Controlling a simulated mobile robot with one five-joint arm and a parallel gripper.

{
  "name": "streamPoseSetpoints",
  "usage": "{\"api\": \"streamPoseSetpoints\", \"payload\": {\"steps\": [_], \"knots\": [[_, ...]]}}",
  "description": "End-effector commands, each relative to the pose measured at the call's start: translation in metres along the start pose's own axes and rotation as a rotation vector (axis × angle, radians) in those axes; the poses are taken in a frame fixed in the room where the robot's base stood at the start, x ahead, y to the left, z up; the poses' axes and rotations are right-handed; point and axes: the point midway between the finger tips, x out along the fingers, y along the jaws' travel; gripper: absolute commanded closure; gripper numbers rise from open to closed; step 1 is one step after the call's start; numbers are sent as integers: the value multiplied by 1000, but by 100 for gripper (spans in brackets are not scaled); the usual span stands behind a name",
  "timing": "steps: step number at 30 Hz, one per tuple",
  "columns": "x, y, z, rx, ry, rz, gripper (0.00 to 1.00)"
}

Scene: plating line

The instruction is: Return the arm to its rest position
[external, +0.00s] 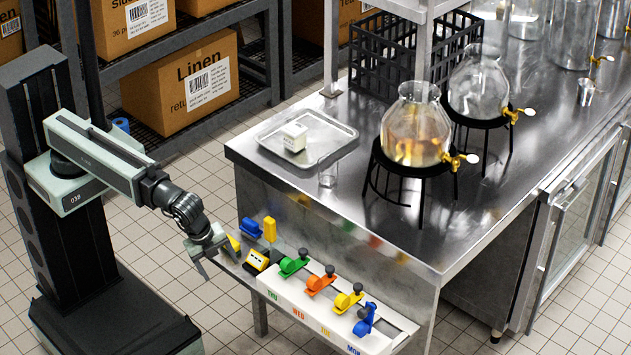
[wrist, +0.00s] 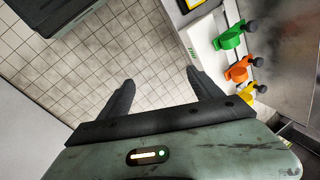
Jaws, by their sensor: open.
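My gripper (external: 207,258) is at the end of my arm, in front of the left end of the steel counter. In the wrist view my gripper (wrist: 158,88) is open, with two dark fingers spread apart and only tiled floor between them. It holds nothing. My arm (external: 100,160) reaches out from its column toward the lower right, with the wrist bent down. In the external view the gripper is close to the small yellow and blue items on the low shelf; whether it touches any of them I cannot tell.
A white rack (external: 330,315) with green, orange, yellow and blue tape dispensers runs along the counter front. A steel counter (external: 480,200) holds a tray (external: 327,133), a glass (external: 327,173) and glass dispensers on black stands. Shelves with a Linen box (external: 180,85) stand behind.

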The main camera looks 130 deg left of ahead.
Motion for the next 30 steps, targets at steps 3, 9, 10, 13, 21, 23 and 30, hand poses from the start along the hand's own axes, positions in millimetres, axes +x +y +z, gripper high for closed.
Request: {"api": "streamPoseSetpoints", "payload": {"steps": [3,9,10,13,21,23,30], "knots": [[-14,78,-4,-212,8,184,26],[-24,117,-7,-335,-14,289,26],[-24,117,-7,-336,-14,289,26],[-24,116,-7,-336,-14,287,26],[-48,108,-6,-334,-13,285,26],[-48,108,-6,-334,-13,285,26],[-48,108,-6,-334,-13,285,26]]}}
